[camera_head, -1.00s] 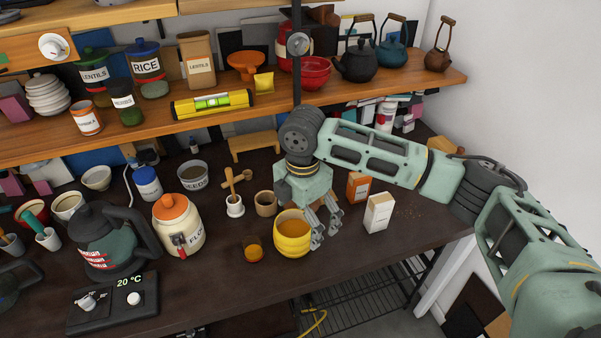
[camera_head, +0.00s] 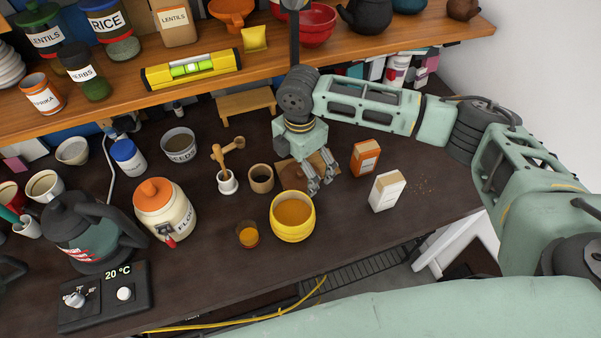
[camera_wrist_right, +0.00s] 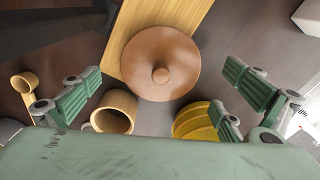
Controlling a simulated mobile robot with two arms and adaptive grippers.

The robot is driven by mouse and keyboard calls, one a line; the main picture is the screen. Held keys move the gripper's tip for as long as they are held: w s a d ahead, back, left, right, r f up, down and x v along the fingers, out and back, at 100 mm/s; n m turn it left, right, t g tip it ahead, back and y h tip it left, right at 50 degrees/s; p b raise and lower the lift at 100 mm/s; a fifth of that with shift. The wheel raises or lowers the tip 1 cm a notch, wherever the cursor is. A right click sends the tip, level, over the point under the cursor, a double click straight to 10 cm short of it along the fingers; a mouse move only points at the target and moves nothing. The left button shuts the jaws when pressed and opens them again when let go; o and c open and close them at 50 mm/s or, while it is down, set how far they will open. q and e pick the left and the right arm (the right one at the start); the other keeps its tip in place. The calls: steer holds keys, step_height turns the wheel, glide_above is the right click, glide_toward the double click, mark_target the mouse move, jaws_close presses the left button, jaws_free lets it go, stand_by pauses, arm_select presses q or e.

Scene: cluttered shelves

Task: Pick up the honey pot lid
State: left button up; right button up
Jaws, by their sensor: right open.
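The honey pot lid (camera_wrist_right: 158,65) is a round brown disc with a small knob, lying on a wooden board in the right wrist view. In the head view the lid (camera_head: 291,176) shows behind the honey pot, partly hidden by my gripper. The yellow honey pot (camera_head: 292,218) stands uncovered, with amber honey inside; its edge also shows in the wrist view (camera_wrist_right: 195,122). My right gripper (camera_head: 321,185) points down just beside the lid. In the wrist view its fingers are spread wide and empty, with the lid beyond them. My left gripper is not in view.
A wooden cup (camera_head: 261,178) and a mortar (camera_head: 228,182) stand left of the lid. An orange box (camera_head: 365,158) and a white box (camera_head: 386,191) stand to the right. A glass (camera_head: 248,235) is left of the pot. The shelf (camera_head: 130,109) overhangs the back.

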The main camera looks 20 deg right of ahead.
step_height(320, 180, down, 2)
steer(key=shift+w+f, duration=0.1)
steer(key=c, duration=0.6)
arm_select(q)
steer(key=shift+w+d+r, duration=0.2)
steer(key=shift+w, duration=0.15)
arm_select(e)
steer(key=c, duration=0.6)
steer(key=shift+r, duration=0.2)
